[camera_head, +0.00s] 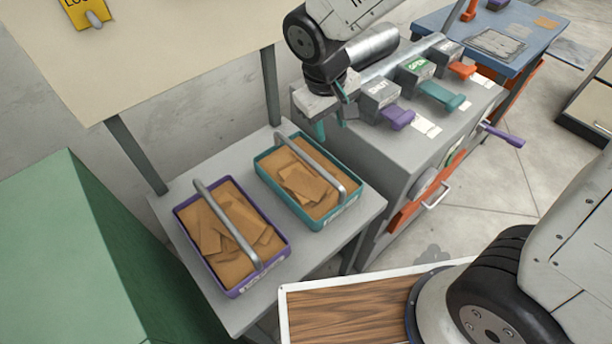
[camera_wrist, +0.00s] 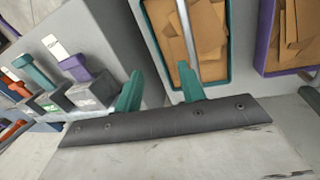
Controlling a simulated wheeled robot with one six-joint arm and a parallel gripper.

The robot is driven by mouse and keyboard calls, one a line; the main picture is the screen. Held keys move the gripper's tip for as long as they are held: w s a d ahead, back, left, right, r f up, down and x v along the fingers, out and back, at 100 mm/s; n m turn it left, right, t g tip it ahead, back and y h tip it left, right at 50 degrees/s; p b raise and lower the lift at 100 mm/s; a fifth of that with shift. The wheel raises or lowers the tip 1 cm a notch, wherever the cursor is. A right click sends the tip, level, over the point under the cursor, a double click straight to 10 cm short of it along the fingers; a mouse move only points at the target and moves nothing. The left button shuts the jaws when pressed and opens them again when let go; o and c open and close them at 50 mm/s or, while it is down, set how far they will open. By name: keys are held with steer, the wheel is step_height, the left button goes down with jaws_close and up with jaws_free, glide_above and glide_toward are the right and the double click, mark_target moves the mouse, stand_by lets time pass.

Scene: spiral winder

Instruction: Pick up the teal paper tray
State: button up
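The teal paper tray (camera_head: 318,224) stands upright on a grey side table, filled with brown paper pieces, with a grey bar handle (camera_head: 310,160) arching over it. My gripper (camera_head: 331,122) is beyond and above the tray, near the grey cabinet's left end. Its teal fingers are spread apart with nothing between them. In the wrist view the teal tray (camera_wrist: 157,45) lies past the fingers (camera_wrist: 159,76), at upper centre. One fingertip appears in front of the tray's near end and handle. The other appears over the grey cabinet side. I see no contact with the tray.
A purple paper tray (camera_head: 234,290) with a similar handle stands left of the teal one. The grey cabinet (camera_head: 360,150) with coloured levers (camera_head: 440,96) rises close on the right. A beige panel (camera_head: 150,50) on posts stands behind. A green block (camera_head: 80,260) is left.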

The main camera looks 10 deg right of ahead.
mark_target(305, 156)
steer(key=shift+n, duration=0.7)
steer(key=a+f, duration=0.1)
steer(key=f, duration=0.1)
steer(key=a+f, duration=0.3)
steer(key=a, duration=0.1)
steer(key=shift+w+a+f, duration=0.1)
steer(key=shift+w+f, duration=0.3)
steer(key=f, duration=0.7)
steer(key=shift+w+d+f, duration=0.15)
steer(key=shift+w+d, duration=0.1)
steer(key=shift+d, duration=0.1)
jaws_close()
